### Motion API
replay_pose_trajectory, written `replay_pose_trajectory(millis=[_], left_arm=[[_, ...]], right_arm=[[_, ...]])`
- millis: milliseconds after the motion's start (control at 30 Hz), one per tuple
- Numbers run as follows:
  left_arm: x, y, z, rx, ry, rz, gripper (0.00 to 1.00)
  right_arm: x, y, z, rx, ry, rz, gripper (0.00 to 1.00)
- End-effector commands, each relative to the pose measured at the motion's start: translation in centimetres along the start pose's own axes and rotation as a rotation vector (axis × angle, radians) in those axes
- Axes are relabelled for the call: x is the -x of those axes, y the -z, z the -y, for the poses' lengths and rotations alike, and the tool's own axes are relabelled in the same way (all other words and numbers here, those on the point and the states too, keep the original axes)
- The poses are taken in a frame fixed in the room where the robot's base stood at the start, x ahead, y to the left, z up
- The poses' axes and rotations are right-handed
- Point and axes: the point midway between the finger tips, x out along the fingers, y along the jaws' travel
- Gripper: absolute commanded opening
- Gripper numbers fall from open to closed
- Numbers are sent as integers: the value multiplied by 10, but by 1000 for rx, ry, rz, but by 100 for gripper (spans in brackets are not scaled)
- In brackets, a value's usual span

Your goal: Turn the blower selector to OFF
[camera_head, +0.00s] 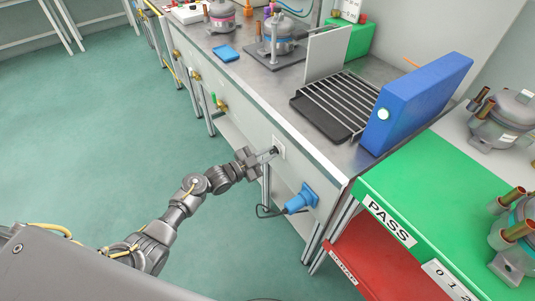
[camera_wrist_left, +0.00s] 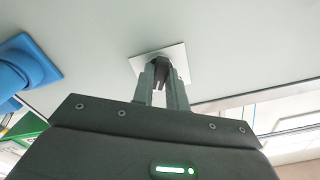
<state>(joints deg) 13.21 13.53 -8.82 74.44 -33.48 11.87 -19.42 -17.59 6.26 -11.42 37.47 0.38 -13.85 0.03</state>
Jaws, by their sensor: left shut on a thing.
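The blower selector is a small dark knob on a pale square plate (camera_head: 278,147) on the front panel of the bench. My left gripper (camera_head: 270,154) reaches it from the left and is shut on the knob. In the left wrist view the plate (camera_wrist_left: 172,55) shows around the fingertips, and the dark knob (camera_wrist_left: 163,72) sits between the two fingers of the left gripper (camera_wrist_left: 162,78). The fingers hide much of the knob, and I cannot read any marking or tell which position it points to. My right gripper is not in view.
A blue plug in a socket (camera_head: 301,199) with a dark cable is on the same panel, right of the selector. Above are a black grille (camera_head: 338,105) and a blue upright box (camera_head: 415,103). A green PASS surface (camera_head: 440,185) and red bin (camera_head: 370,262) stand at right. Floor at left is clear.

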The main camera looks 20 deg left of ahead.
Motion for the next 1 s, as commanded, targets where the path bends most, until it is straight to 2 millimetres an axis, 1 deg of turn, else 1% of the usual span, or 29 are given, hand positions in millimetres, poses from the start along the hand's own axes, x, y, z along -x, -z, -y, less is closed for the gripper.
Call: replay_pose_trajectory(millis=[167,367,733,1000], left_arm=[[0,0,1,40,3,3,0],[0,1,2,157,3,4,0],[0,1,1,498,4,4,0],[0,1,2,741,4,2,0]], right_arm=[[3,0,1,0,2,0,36],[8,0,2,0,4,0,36],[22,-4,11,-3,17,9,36],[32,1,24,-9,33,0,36]])
